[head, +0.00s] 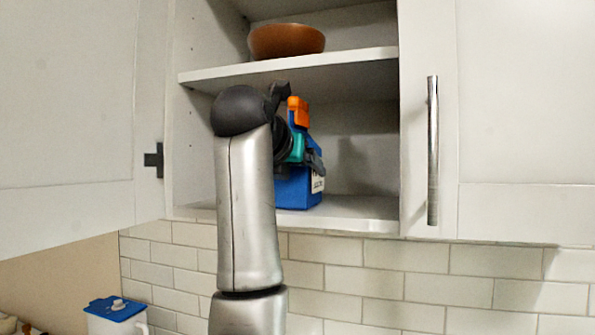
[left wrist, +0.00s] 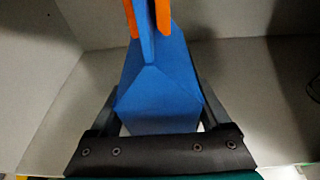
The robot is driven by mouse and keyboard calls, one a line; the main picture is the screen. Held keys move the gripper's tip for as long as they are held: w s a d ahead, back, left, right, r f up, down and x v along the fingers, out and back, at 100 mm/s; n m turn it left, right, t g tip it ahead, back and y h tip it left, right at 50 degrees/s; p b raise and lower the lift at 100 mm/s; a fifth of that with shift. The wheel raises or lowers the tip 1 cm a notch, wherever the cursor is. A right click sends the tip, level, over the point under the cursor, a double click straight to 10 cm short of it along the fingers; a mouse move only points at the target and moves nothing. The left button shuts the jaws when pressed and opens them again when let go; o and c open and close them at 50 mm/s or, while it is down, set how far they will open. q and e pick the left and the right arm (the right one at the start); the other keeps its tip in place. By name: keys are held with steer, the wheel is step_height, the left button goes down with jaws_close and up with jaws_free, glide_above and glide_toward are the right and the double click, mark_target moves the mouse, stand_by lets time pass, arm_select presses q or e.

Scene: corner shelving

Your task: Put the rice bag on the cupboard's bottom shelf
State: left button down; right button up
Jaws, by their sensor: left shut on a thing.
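The rice bag (head: 297,190) is blue with a white label and stands about upright inside the open cupboard, just above or on the bottom shelf (head: 365,212). I cannot tell whether its base touches. An orange piece (head: 298,110) shows at the bag's top. My left gripper (head: 312,158) reaches in and is shut on the bag; my arm hides part of it. In the left wrist view the bag (left wrist: 158,95) sits between the two dark fingers, with orange at its top. My right gripper is not in view.
A brown bowl (head: 287,40) stands on the shelf above (head: 345,58). The open cupboard door (head: 70,110) is at left, and a closed door with a metal handle (head: 433,150) at right. Free room lies right of the bag. A blue-lidded white container (head: 116,310) is below.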

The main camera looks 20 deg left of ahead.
arm_select(q)
steer(key=shift+c, duration=1.4)
jaws_free()
steer(key=shift+f, duration=0.2)
steer(key=shift+o, duration=1.4)
steer(key=shift+r, duration=0.1)
steer(key=shift+s+r, duration=0.1)
steer(key=shift+r, duration=0.1)
steer(key=b+v, duration=0.5)
steer(key=v, duration=0.6)
steer(key=shift+s, duration=0.35)
